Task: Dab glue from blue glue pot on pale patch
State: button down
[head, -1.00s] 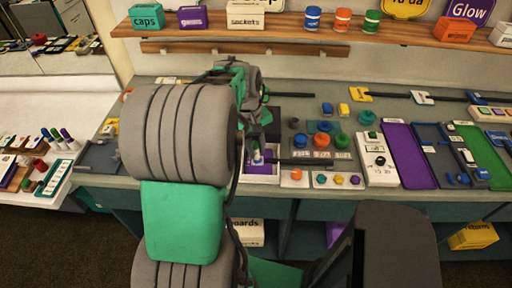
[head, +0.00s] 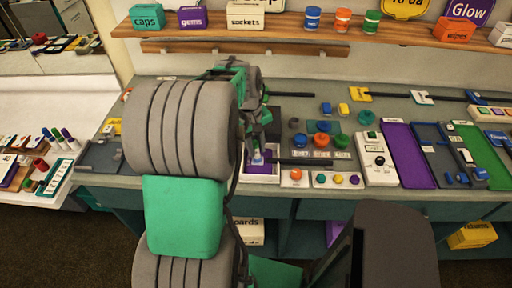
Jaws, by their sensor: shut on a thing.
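My gripper (head: 258,146) is small in the head view and partly hidden by my own arm. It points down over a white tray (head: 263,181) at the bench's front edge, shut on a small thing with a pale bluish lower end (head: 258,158). That end is just above or touching a purple piece (head: 265,168) in the tray; I cannot tell which. I cannot make out the pale patch.
Orange (head: 321,140) and green (head: 341,141) round pots stand by the blue one, behind small labels. A dark bar (head: 298,162) lies right of the tray. A white box with dials (head: 377,160) and a purple panel (head: 408,157) are further right.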

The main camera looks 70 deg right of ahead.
jog(key=shift+d, duration=0.2)
jog(key=shift+a, duration=0.15)
jog(key=shift+s+a, duration=0.1)
jog(key=shift+a, duration=0.25)
jog(key=shift+d, duration=0.2)
jog(key=shift+d, duration=0.3)
jog(key=shift+a+p, duration=0.15)
jog(key=shift+p, duration=0.15)
jog(key=shift+a, duration=0.4)
jog(key=shift+d, duration=0.1)
